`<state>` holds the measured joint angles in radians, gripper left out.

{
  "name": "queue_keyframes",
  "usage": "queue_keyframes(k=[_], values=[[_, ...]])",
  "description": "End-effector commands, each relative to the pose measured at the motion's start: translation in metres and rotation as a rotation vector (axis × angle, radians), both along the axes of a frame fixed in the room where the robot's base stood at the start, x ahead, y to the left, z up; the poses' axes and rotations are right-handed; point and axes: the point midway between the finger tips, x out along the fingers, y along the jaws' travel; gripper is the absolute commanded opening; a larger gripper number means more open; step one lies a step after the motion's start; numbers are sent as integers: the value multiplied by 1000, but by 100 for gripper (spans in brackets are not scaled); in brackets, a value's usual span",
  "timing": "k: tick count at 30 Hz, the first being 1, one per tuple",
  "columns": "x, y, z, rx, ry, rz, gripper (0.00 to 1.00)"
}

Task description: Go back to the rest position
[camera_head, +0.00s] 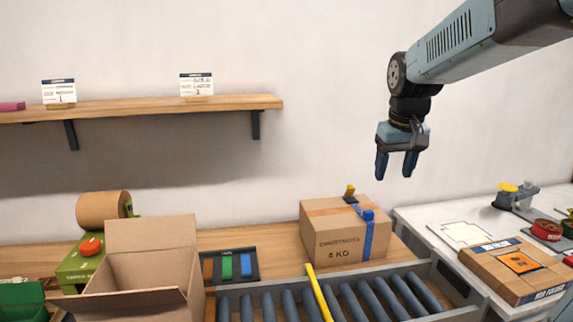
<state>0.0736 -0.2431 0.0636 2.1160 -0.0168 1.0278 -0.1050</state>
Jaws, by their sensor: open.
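My gripper (396,163) is in the upper right of the head view, at the end of my blue-grey arm. Its two fingers point down and stand apart, with nothing between them. It hangs in free air, above and to the right of a closed cardboard box (335,245) marked chestnuts 4 KG. The gripper touches nothing that I can see.
A roller conveyor (276,305) with a yellow bar (318,293) runs along the front. An open carton (150,250) stands at the left, below a wall shelf (170,104). A white table (415,222) at the right holds a flat parcel (482,272).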

Motion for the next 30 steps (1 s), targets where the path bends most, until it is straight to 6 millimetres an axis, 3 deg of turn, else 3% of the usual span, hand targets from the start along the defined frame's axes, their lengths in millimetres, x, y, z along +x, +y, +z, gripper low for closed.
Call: queue_keyframes(k=[8,18,24,30], values=[[-67,3,3,13,-91,-32,60],[-140,4,-12,44,-198,-69,60],[-166,4,-23,62,-240,-82,60],[-175,5,-27,69,-253,-88,60]])
